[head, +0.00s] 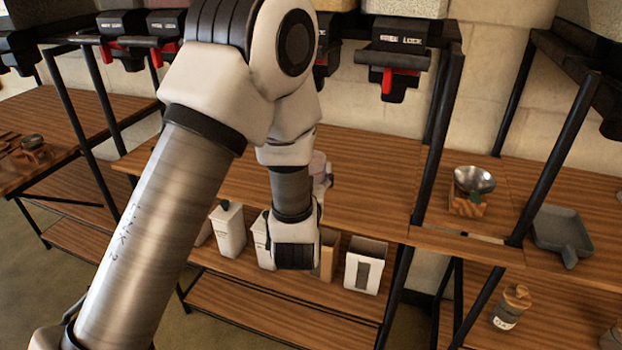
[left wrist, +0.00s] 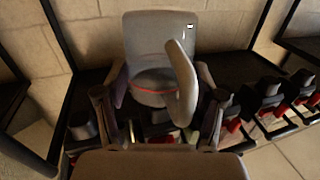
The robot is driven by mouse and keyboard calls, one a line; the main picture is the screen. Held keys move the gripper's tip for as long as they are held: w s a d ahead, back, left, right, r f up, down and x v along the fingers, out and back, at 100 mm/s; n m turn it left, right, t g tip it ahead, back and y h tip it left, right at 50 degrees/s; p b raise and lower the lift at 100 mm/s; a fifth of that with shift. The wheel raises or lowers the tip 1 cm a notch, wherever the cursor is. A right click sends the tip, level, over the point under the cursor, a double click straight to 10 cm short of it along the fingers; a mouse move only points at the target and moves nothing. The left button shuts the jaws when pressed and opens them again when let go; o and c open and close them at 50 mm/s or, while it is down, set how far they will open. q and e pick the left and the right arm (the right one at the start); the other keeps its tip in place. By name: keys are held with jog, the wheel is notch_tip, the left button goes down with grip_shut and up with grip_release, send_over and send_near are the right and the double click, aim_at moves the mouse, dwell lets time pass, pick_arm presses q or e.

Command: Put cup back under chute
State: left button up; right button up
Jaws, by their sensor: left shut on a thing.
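My left gripper (left wrist: 160,100) is shut on a pale cup (left wrist: 150,45) with its handle facing the camera in the left wrist view. The fingers lie on either side of the cup. In the head view, a small part of the cup (head: 319,165) shows beside my arm, above the wooden counter; the fingers are mostly hidden by the arm. A black chute with a red lever (head: 398,62) hangs at the back, right of my arm. It is apart from the cup. My right gripper is in neither view.
More chutes (head: 140,45) hang at the back left. White containers (head: 365,265) stand on a lower shelf. Black posts (head: 435,160) frame the counter (head: 375,190), which is clear right of my arm. A metal bowl (head: 474,180) stands on the right.

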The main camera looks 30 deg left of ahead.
pick_arm(q)
jog(key=w+a+f, duration=0.1)
jog(key=w, duration=0.1)
jog(key=w+a+f, duration=0.1)
jog(key=w+f, duration=0.1)
jog(key=w, duration=0.1)
jog(key=w+a+f, duration=0.2)
jog(key=shift+w, duration=0.2)
jog(key=shift+s+r, duration=0.1)
jog(key=o, duration=1.4)
jog(key=shift+f, duration=0.2)
jog(key=shift+r, duration=0.1)
